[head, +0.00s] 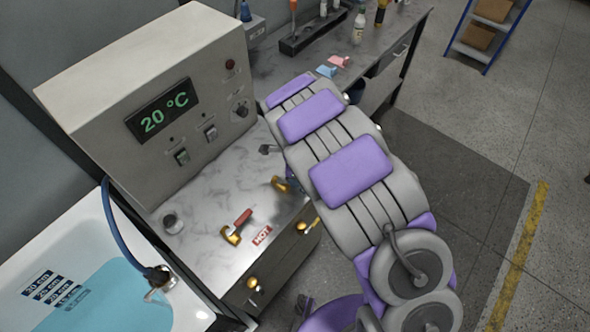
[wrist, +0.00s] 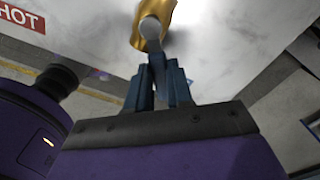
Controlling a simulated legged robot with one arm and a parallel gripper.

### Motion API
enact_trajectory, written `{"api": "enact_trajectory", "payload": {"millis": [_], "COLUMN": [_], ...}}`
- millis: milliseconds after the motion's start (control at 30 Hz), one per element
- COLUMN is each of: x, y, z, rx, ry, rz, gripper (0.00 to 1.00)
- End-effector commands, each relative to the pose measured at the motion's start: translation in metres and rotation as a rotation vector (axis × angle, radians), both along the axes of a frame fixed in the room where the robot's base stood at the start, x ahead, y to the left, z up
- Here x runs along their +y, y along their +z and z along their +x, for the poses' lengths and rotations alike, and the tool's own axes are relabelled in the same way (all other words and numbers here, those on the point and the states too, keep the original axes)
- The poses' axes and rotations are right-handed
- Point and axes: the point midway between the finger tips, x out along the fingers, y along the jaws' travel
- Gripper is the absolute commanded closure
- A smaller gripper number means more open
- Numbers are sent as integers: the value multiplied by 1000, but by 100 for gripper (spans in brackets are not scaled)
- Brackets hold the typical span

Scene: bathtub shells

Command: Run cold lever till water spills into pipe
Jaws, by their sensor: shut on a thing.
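The cold lever's gold base (head: 281,184) shows on the marble counter in the head view, partly behind my arm. In the wrist view the gold base (wrist: 155,22) is at the top, with a grey rounded end in front of it. My gripper (wrist: 158,68) is closed on the lever, its dark blue fingers close together; the fingers are mostly hidden in the head view. The red-handled hot lever (head: 238,226) stands to the left, by a HOT label (head: 262,236). A blue hose (head: 110,215) runs down to a metal fitting at the tub. No water stream is clearly visible.
The bathtub (head: 60,230) holds blue water, with marked level labels inside. A control box (head: 150,90) reads 20 °C. Brass fittings sit on the counter's front. A workbench (head: 270,50) with bottles and tools stands behind. Open floor lies to the right.

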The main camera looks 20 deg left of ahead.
Motion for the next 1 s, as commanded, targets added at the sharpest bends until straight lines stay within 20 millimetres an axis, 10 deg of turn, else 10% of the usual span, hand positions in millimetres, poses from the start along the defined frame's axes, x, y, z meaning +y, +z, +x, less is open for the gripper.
{"api": "enact_trajectory", "payload": {"millis": [1000], "x": [6], "y": [3], "z": [-25], "rx": [-8], "ry": [-647], "rz": [10], "gripper": [100]}}
